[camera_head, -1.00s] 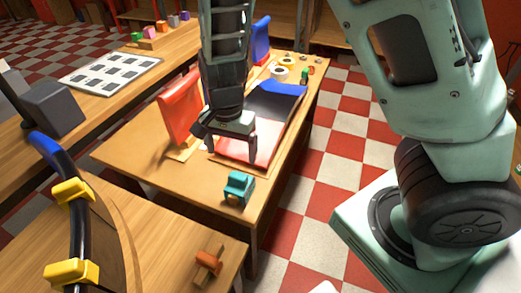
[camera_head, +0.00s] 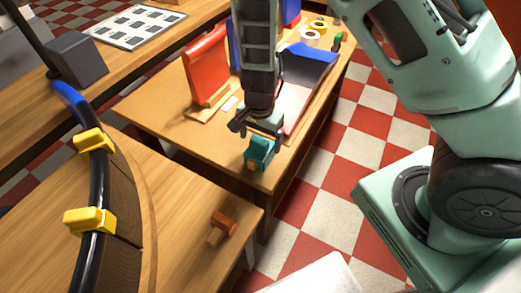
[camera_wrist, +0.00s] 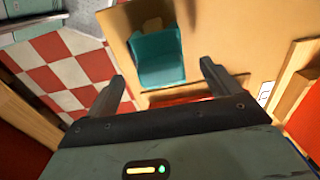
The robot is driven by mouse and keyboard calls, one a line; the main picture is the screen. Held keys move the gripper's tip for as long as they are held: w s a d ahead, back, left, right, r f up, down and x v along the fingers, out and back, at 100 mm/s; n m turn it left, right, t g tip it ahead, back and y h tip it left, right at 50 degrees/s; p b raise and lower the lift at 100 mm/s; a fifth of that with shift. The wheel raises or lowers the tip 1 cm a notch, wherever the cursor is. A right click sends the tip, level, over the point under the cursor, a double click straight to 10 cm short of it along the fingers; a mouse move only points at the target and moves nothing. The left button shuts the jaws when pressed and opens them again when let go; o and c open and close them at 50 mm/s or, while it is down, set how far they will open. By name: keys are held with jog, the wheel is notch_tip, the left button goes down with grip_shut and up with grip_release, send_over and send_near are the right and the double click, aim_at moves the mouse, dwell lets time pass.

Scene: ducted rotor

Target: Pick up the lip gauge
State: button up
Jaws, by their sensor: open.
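A small teal block-like piece (camera_head: 259,150), which looks like the lip gauge though no label shows, sits near the front right corner of the middle wooden table. It also shows in the wrist view (camera_wrist: 160,60), just ahead of the fingertips, with a small tan part at its far end. My gripper (camera_head: 260,130) is open and empty, pointing down close above and behind the piece. In the wrist view my gripper (camera_wrist: 163,72) has its fingers apart to either side of it. I cannot tell the exact height left between them.
A red upright panel (camera_head: 206,67) and a red-and-blue tray-like piece (camera_head: 310,55) stand behind on the middle table (camera_head: 150,110). A curved black strip with yellow clamps (camera_head: 94,141) and an orange-brown piece (camera_head: 223,226) lie on the near table.

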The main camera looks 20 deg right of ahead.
aim_at(260, 148)
notch_tip(260, 148, down, 5)
jog(key=shift+s+r+b, duration=0.1)
jog(key=shift+b, duration=0.2)
jog(key=c, duration=1.1)
notch_tip(260, 148, up, 10)
jog(key=shift+f+p, duration=0.15)
jog(key=shift+p, duration=0.85)
jog(key=shift+r+p, duration=2.55)
jog(key=shift+r, duration=0.2)
